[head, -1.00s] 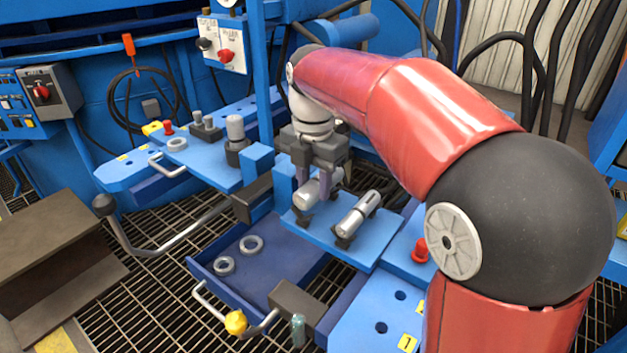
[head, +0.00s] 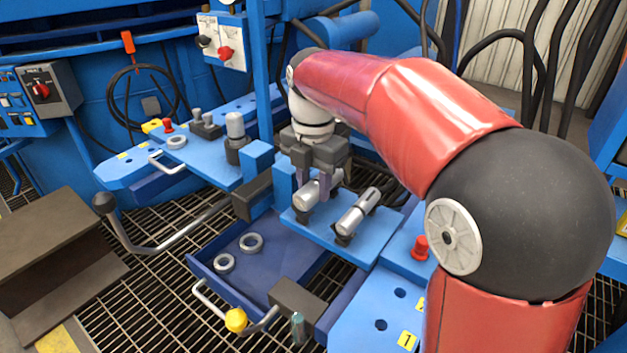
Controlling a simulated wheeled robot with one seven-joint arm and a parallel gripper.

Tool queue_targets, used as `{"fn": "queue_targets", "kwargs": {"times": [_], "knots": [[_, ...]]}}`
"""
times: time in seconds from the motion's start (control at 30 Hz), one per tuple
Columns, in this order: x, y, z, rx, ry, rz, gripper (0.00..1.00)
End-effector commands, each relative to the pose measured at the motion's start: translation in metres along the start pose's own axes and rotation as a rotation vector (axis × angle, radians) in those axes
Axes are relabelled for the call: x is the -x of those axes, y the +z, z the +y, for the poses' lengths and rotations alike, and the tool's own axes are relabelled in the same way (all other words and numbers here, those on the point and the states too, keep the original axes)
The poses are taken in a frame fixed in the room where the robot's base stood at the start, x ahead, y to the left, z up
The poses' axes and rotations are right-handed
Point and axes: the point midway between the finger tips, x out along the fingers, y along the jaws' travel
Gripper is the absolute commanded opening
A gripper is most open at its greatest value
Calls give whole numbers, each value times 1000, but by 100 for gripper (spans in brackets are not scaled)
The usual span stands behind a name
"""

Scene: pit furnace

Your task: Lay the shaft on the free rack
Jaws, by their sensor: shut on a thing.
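My gripper (head: 319,185) points down over the blue rack plate (head: 340,247) and is shut on a short silver shaft (head: 307,196). The shaft lies lengthwise at the left part of the plate, at or just above a dark rack support (head: 302,216). I cannot tell whether it touches the support. A second silver shaft (head: 359,214) with a slot near its far end lies on dark supports (head: 343,240) at the right of the same plate. The fingers hide part of the held shaft and the far support.
A blue tray (head: 207,277) with two metal rings stands below left. A red knob (head: 420,247) is right of the plate. A blue block (head: 258,158) and grey cylinder (head: 236,130) stand left of my gripper.

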Motion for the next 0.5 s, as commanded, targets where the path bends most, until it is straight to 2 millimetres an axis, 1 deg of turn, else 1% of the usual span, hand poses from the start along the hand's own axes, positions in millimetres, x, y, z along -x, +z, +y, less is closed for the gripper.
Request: {"fn": "queue_targets", "kwargs": {"times": [0.37,0.4,0.5], "knots": [[-1,0,0,0,3,-2,0],[-1,0,0,0,3,-2,37],[-2,0,0,0,3,-2,51]]}}
